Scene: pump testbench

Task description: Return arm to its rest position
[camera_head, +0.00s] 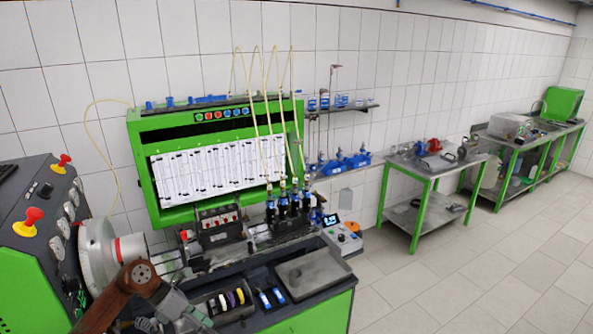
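One arm of mine, with a brown link and a dark round joint, comes in from the bottom left in the head view. It reaches over the front left of the pump test bench (318,264). A grey end part that looks like my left gripper (186,314) is low at the front edge of the bench, just left of a tray with coloured rings (228,302). Its fingers are too small and mixed with the background to tell open from shut. I see nothing clearly held in it. My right gripper is not in view.
A grey drum (98,250) and a dark console with red knobs (32,218) stand close left of the arm. Injectors (283,203) stand upright on the bench, with hoses above. A green-framed table (425,175) stands beyond open floor.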

